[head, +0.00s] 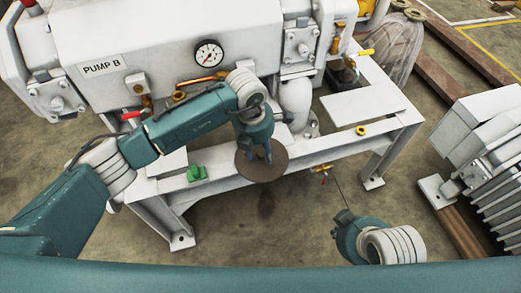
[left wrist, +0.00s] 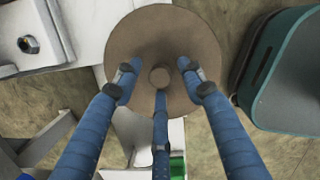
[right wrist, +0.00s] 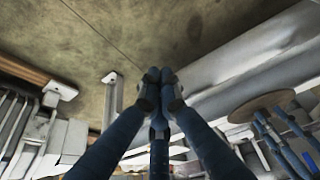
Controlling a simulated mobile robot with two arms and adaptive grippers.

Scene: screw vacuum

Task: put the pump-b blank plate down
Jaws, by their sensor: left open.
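The pump-b blank plate (head: 268,176) is a brown round disc. It lies at the front edge of the white pump frame (head: 222,178), partly overhanging the floor in the head view. My left gripper (head: 256,157) is over it. In the left wrist view, the plate (left wrist: 150,28) has a small centre knob (left wrist: 160,77). The three fingers of my left gripper (left wrist: 158,82) are spread open around this knob, apart from it. My right gripper (right wrist: 158,88) has its fingertips together and holds nothing. It hangs at the lower right, away from the plate.
A green block (head: 197,173) sits on the frame left of the plate. A brass valve (head: 322,169) juts from the frame's front, right of the plate. A yellow ring (head: 361,130) lies on the frame's right part. Grey finned machinery (head: 493,140) stands at right. Floor in front is clear.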

